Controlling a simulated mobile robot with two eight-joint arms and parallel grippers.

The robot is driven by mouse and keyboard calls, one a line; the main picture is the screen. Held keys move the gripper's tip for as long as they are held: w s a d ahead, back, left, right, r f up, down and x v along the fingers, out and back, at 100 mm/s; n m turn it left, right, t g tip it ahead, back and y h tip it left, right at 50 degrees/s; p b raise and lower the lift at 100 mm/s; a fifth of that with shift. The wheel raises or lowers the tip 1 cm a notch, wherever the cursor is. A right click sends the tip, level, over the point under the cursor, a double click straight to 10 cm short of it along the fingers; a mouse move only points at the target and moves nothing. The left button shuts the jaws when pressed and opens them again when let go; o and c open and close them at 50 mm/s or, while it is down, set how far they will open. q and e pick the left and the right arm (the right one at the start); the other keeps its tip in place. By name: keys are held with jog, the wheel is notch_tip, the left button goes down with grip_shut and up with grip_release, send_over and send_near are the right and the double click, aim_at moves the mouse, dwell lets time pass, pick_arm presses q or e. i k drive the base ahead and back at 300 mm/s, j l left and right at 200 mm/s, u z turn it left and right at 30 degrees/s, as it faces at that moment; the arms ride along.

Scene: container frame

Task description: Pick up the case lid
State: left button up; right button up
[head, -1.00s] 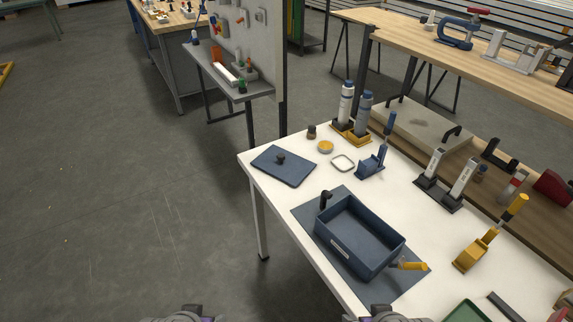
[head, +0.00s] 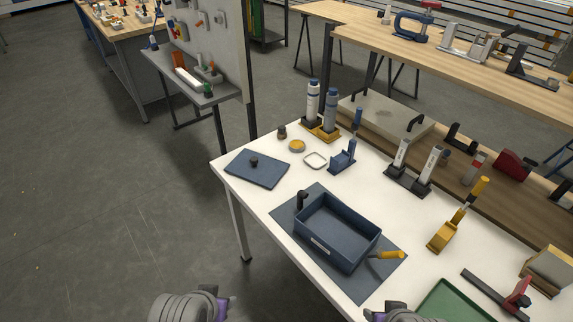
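The case lid (head: 268,173) is a flat blue-grey plate with a dark knob (head: 254,161) in its middle. It lies flat at the far left corner of the white table. The open blue case (head: 338,232) stands on a dark grey mat (head: 372,278), nearer than the lid and to its right. Parts of my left arm show at the bottom left, short of the table. A small part of my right arm shows at the bottom edge. The fingers of both grippers are out of view. Nothing touches the lid.
A black clamp (head: 302,200) and a yellow-handled one (head: 385,256) sit at the case. A green tray (head: 455,305) lies at the lower right.

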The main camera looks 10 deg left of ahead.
aim_at(260, 170)
jog(key=i+j+z, duration=0.25)
jog(key=j+z, duration=0.25)
jog(key=i+j+z, duration=0.1)
jog(key=j+z, duration=0.15)
jog(key=j, duration=0.15)
jog(key=i+j+z, duration=0.1)
jog(key=j, duration=0.45)
jog(key=i+j+z, duration=0.15)
jog(key=j, duration=0.35)
jog(key=i+j, duration=0.1)
jog(key=j, duration=0.55)
jog(key=i+j, duration=0.1)
jog(key=j, duration=0.6)
jog(key=i+j, duration=0.1)
jog(key=j, duration=0.55)
jog(key=z, duration=0.05)
